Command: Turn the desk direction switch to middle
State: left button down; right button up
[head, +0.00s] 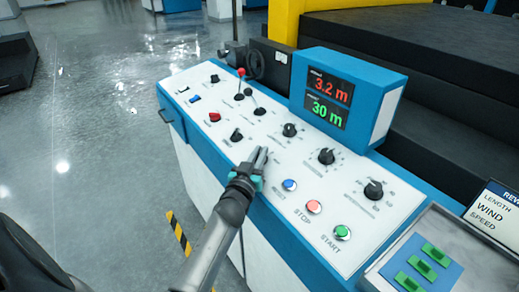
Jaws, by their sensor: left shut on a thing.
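My left gripper (260,161) reaches over the front of the white control desk panel (310,184), with its fingers pointing down at the panel. It is shut on a small control, which fits the desk direction switch. The fingers hide that switch, so its setting cannot be read. A black switch (236,136) stands just to the left of the fingers, apart from them. The panel's small labels are too blurred to read. My right gripper is not in view.
Close by are a blue button (289,185), a red STOP button (313,207), a green START button (342,232) and black knobs (326,156). A blue display box (352,88) reading 3.2 m and 30 m rises behind.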

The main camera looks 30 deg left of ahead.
pick_arm(q)
jog(key=shift+a+r+m+t+h+p, duration=0.15)
jog(key=shift+m+t+h+p, duration=0.15)
jog(key=shift+m+h+p, duration=0.55)
jog(key=shift+m+h, duration=0.65)
jog(key=shift+h, duration=0.5)
jog(key=shift+m+h, duration=0.9)
jog(key=shift+h, duration=0.3)
jog(key=m+h, duration=0.1)
jog(key=h, duration=0.1)
jog(key=m+h+b, duration=0.1)
jog(key=shift+f+m+h+b, duration=0.2)
jog(key=shift+m+h+b, duration=0.1)
jog(key=shift+h, duration=0.1)
jog(key=shift+m+g+h, duration=0.4)
jog(key=shift+r+h+b, duration=0.15)
jog(key=shift+h+b, duration=0.15)
jog(key=c, duration=0.9)
grip_release()
jog(key=shift+d, duration=0.2)
